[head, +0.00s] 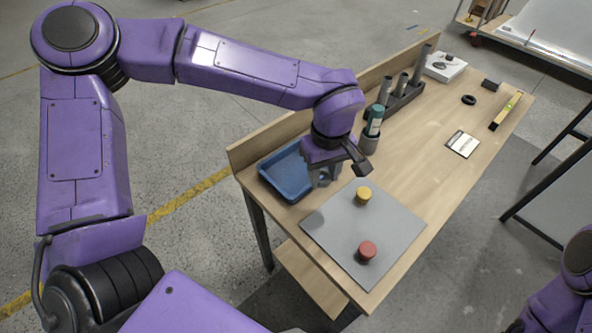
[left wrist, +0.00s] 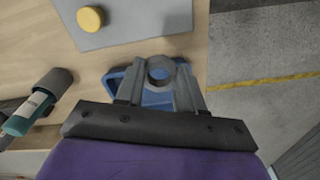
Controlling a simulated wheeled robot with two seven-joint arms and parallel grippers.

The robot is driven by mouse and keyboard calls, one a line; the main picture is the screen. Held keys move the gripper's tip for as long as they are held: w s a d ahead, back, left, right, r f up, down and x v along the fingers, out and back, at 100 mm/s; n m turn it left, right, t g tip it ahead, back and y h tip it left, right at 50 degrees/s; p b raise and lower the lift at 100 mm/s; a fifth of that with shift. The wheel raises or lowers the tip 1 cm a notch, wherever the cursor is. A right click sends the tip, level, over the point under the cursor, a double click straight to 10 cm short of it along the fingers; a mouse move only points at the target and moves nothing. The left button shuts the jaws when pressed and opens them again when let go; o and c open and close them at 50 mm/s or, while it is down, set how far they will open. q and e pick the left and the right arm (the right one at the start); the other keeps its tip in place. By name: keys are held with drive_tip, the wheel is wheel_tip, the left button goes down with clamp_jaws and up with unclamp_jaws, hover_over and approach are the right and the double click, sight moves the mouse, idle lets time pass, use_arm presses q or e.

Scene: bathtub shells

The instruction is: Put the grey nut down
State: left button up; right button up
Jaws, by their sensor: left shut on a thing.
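My left gripper (head: 325,180) is shut on the grey nut (left wrist: 160,69), a ring whose hole faces the camera in the left wrist view. In that view the left gripper's fingertips (left wrist: 161,72) are on either side of the nut, with the blue tray behind. In the head view the gripper is at the right end of the blue tray (head: 284,175), near the grey mat (head: 335,222). The fingers largely hide the nut there. I cannot tell its height above the tray. My right gripper is out of view.
A yellow-topped piece (head: 363,194) and a red-topped piece (head: 367,250) stand on the mat. A green-and-grey bottle (head: 373,128) stands close behind the gripper, near grey upright tubes (head: 401,86). A white card (head: 461,144) and yellow level (head: 505,110) lie farther right on the wooden bench.

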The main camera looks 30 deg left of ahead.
use_arm(q)
drive_tip(key=s+a+n, duration=0.3)
drive_tip(key=n, duration=0.1)
drive_tip(key=p, duration=0.4)
hover_over(299, 172)
drive_tip(key=shift+n, duration=0.3)
drive_tip(key=f, duration=0.8)
drive_tip(key=shift+s+d+f, duration=0.1)
drive_tip(key=shift+s+f, duration=0.05)
drive_tip(key=shift+s, duration=0.05)
drive_tip(key=shift+w+f, duration=0.15)
drive_tip(key=shift+f, duration=0.15)
drive_tip(key=f, duration=0.2)
drive_tip(key=shift+a+f, duration=0.2)
drive_tip(key=shift+f, duration=0.45)
drive_tip(key=shift+f, duration=0.1)
drive_tip(key=o, duration=1.2)
drive_tip(key=shift+c, duration=0.2)
